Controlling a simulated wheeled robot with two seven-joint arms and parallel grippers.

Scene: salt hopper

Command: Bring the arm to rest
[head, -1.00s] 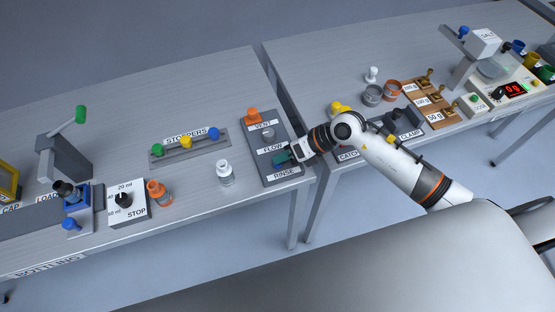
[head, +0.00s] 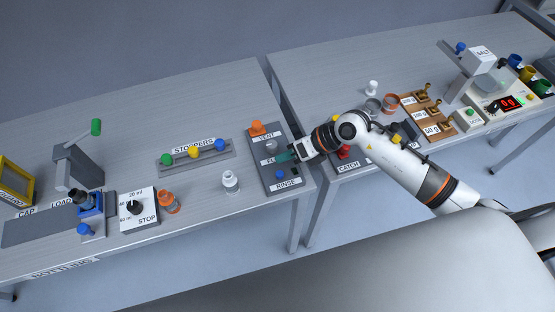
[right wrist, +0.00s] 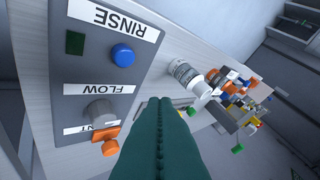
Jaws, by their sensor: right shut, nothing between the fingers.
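My right gripper (head: 284,157) is shut and empty, its teal fingers over the grey panel (head: 264,182) near the FLOW label. In the right wrist view the closed fingers (right wrist: 160,102) point across the panel's edge. The panel carries an orange knob (head: 257,128) at VENT, a grey knob (head: 271,145) at FLOW and a blue button (head: 280,174) at RINSE. The blue button (right wrist: 122,54) and grey knob (right wrist: 100,112) also show in the right wrist view, apart from the fingers. My left gripper is not in view.
A white bottle (head: 231,182) stands left of the panel. The stopper rack (head: 182,165) is behind it. A red knob (head: 343,152) at CATCH and the weight board (head: 432,117) lie near my right arm. A gap separates the two tables.

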